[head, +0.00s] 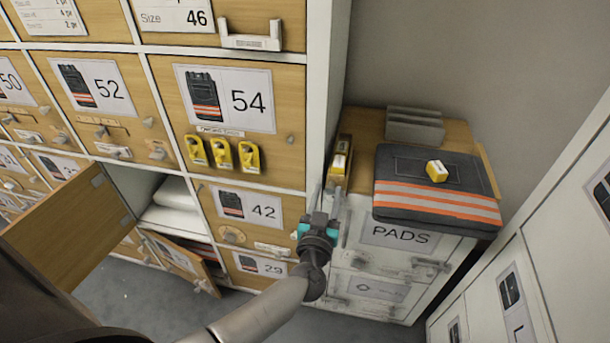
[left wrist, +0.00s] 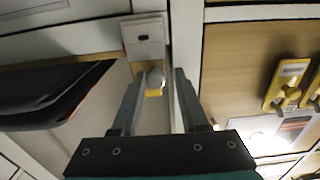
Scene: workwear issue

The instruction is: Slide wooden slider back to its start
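A narrow wooden strip (head: 346,146) with a white and yellow block (head: 339,163) at its near end sits along the left edge of the white PADS cabinet top. I cannot tell for sure which part is the wooden slider. My left gripper (head: 328,190) is just in front of and below this block, fingers apart and pointing at it. In the left wrist view, a round grey knob (left wrist: 155,78) with a yellow patch below it shows between the open fingertips (left wrist: 158,74), beneath a pale block (left wrist: 143,36). Contact is not clear. My right gripper is not in view.
A dark folded garment (head: 430,203) with orange stripes and a yellow-white block (head: 437,171) lies on the PADS cabinet (head: 400,262). A grey holder (head: 414,126) stands behind. Yellow latches (head: 222,154) line drawer 54 at left. A wooden door (head: 68,228) hangs open.

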